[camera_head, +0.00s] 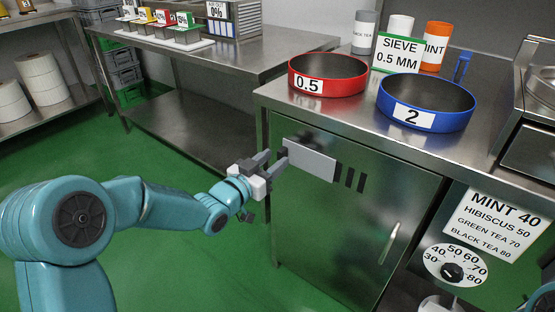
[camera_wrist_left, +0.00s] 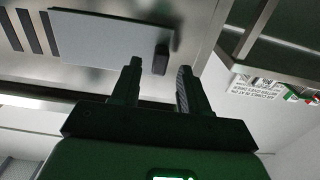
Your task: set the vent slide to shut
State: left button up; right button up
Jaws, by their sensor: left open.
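The vent slide (camera_head: 308,161) is a flat grey plate on the front of the steel cabinet (camera_head: 350,225). Several dark vent slots (camera_head: 349,179) show uncovered to its right. In the left wrist view the slide (camera_wrist_left: 105,38) lies above my fingers, with the slots (camera_wrist_left: 32,32) at its left. A small dark knob (camera_wrist_left: 161,60) sits near the slide's right end there. My left gripper (camera_head: 273,163) is open at the slide's left end. In the wrist view its fingertips (camera_wrist_left: 160,68) are on either side of the knob; I cannot tell whether they touch it. My right gripper is not in view.
A red sieve (camera_head: 327,75) and a blue sieve (camera_head: 427,103) stand on the counter above. A cabinet handle (camera_head: 390,242) and a temperature dial (camera_head: 453,272) are at the right. A steel table (camera_head: 190,50) stands behind my left arm. Green floor is clear below the gripper.

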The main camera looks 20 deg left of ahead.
pick_arm(q)
jog(key=shift+x, duration=1.25)
grip_shut()
